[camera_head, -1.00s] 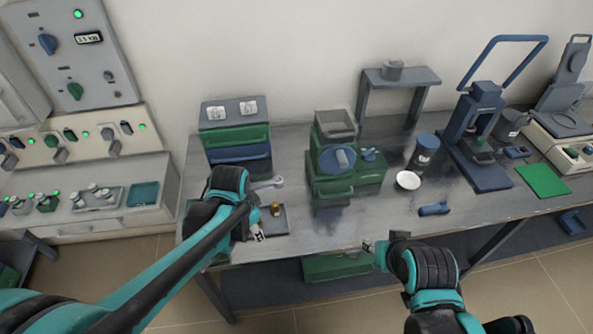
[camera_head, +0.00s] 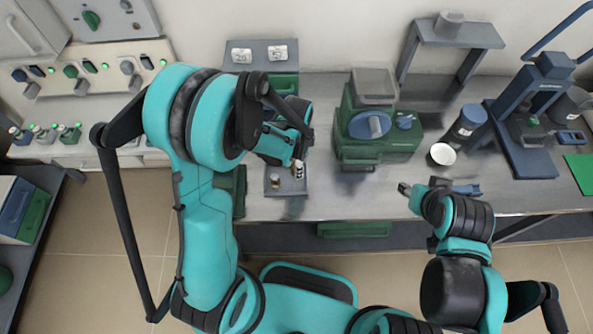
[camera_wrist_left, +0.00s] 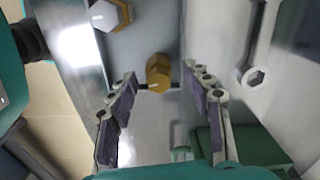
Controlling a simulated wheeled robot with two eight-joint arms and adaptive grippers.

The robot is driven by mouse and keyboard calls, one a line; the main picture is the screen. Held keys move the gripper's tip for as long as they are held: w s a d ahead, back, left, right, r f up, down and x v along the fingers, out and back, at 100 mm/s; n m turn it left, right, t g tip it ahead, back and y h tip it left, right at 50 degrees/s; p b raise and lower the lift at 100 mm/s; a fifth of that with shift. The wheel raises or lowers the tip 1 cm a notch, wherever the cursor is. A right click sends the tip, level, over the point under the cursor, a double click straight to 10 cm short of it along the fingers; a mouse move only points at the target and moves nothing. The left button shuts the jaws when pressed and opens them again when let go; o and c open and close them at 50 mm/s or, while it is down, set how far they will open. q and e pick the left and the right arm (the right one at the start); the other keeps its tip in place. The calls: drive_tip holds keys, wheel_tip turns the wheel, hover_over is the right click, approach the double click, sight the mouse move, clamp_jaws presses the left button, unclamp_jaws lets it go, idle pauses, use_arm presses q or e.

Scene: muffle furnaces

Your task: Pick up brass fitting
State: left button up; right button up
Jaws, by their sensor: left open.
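A brass fitting (camera_wrist_left: 158,72) lies on the grey tray (camera_wrist_left: 150,35) in the left wrist view, between and slightly beyond my open left fingertips. A second brass-coloured hex piece (camera_wrist_left: 112,14) with a pale top is near the upper edge of that view. My left gripper (camera_head: 298,168) is over the small tray (camera_head: 283,189) at the bench's front edge in the head view; the arm partly hides this area. It is open and empty. My right gripper (camera_head: 404,188) is at the bench front further right, with its finger opening unclear.
A wrench (camera_wrist_left: 256,60) lies beside the tray. A green machine (camera_head: 372,130) stands right of the tray.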

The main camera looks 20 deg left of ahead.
use_arm(q)
drive_tip(key=shift+f, duration=0.45)
drive_tip(key=shift+c, duration=0.2)
clamp_jaws()
